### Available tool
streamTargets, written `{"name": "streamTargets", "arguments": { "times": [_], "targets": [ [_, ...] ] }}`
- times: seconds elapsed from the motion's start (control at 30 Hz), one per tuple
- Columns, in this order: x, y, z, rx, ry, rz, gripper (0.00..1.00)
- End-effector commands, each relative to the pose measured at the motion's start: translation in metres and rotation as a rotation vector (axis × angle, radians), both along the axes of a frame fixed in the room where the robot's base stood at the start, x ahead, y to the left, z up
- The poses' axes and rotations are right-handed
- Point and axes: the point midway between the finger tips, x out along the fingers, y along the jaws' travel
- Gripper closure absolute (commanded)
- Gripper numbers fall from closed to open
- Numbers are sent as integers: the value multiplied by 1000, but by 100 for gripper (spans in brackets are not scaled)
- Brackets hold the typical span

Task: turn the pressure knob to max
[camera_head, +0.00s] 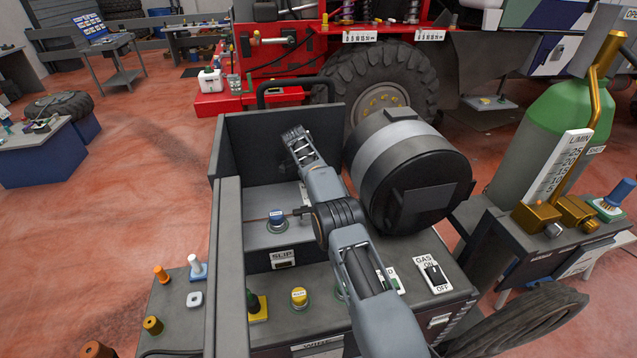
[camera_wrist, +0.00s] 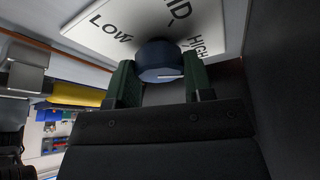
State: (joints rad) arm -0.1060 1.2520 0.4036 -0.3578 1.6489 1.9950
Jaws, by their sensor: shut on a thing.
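A dark blue-grey round knob (camera_wrist: 160,60) shows in the wrist view, on a white plate (camera_wrist: 110,38) lettered LOW, MID and HIGH. The MID lettering is partly cut off at the top edge. A short white mark on the knob lies toward the right, the HIGH side. My gripper (camera_wrist: 160,72) has one green finger on each side of the knob and is shut on it. In the head view, my gripper (camera_head: 293,135) is at the inner back wall of the dark cart; the knob and plate are hidden there. No "pressure" lettering is visible.
A blue-topped knob (camera_head: 277,218), a yellow knob (camera_head: 299,297) and a GAS switch (camera_head: 434,276) are on the cart.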

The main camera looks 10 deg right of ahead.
Motion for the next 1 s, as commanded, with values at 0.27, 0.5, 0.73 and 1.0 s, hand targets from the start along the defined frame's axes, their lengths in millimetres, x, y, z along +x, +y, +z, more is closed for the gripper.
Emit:
{"name": "streamTargets", "arguments": {
  "times": [0.27,0.5,0.73,1.0],
  "targets": [
    [0,0,0,1,1,0,76],
    [0,0,0,1,1,0,35],
    [0,0,0,0,1,0,27],
    [1,0,9,0,-3,-1,27]
  ]
}}
